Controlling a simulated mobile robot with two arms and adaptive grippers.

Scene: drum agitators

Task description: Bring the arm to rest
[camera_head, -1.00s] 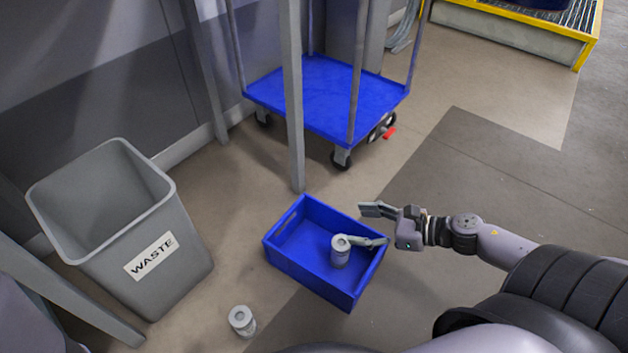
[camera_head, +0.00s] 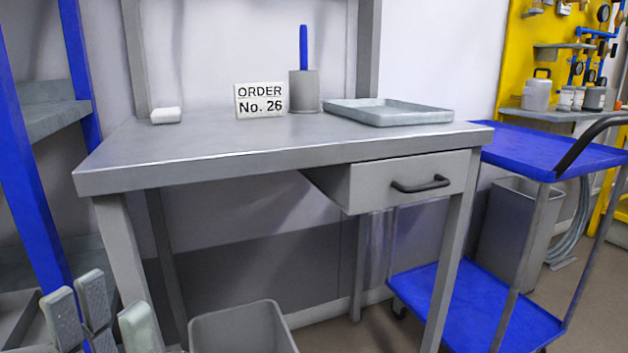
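My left gripper (camera_head: 98,308) shows at the bottom left corner of the head view, with its grey fingers pointing up. The fingers stand apart and nothing shows between them, so it looks open and empty. It appears in front of the lower left side of the workbench (camera_head: 210,152), below the height of the top. The rest of the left arm is out of the picture. My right arm and gripper are not in view.
On the bench are a small white object (camera_head: 166,116), an order sign (camera_head: 261,100), a grey holder (camera_head: 304,92) with a blue-handled tool and a tray (camera_head: 388,112). A grey bin (camera_head: 242,330) stands below; a blue cart (camera_head: 560,150) stands right.

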